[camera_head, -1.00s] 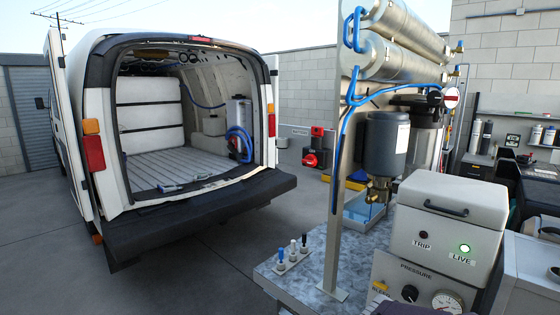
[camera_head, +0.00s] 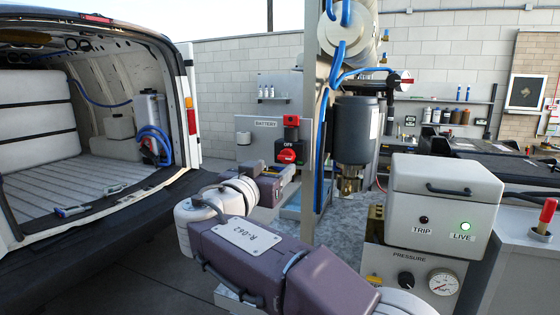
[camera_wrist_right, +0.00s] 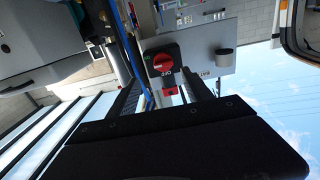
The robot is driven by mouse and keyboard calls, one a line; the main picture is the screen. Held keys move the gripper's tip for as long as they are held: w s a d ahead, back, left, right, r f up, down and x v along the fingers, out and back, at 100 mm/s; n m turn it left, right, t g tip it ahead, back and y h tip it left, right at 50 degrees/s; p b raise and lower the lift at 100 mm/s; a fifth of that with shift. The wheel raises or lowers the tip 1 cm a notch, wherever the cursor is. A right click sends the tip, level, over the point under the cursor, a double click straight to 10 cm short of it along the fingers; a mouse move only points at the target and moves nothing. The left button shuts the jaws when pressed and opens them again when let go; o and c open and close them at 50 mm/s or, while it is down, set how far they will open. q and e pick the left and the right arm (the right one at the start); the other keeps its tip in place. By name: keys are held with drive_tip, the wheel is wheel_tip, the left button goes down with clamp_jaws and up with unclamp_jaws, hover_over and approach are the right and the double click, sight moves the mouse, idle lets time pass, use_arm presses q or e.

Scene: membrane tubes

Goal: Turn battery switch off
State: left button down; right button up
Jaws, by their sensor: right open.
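The battery switch is a red rotary knob (camera_head: 287,156) on a dark plate marked OFF, on a light grey panel (camera_head: 244,126) labelled BATTERY. The handle's exact angle is too small to tell. The knob also shows in the right wrist view (camera_wrist_right: 163,62), just beyond the fingers. My left gripper is not in view.
A metal post (camera_head: 311,130) with blue hoses stands just right of the panel. A grey box (camera_head: 440,195) with TRIP and a green-lit LIVE lamp is on the bench at right, above a pressure gauge (camera_head: 443,282). An open white van (camera_head: 100,150) is at left.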

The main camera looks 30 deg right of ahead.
sight(284, 159)
drive_tip(key=w+d, duration=0.1)
drive_tip(key=w+d+p, duration=0.1)
drive_tip(key=w, duration=0.1)
drive_tip(key=shift+w+d+r, duration=0.1)
drive_tip(key=p+x, duration=0.2)
drive_tip(key=x, duration=0.2)
drive_tip(key=shift+d, duration=0.3)
drive_tip(key=shift+w+d+f, duration=0.15)
drive_tip(key=shift+w+f, duration=0.05)
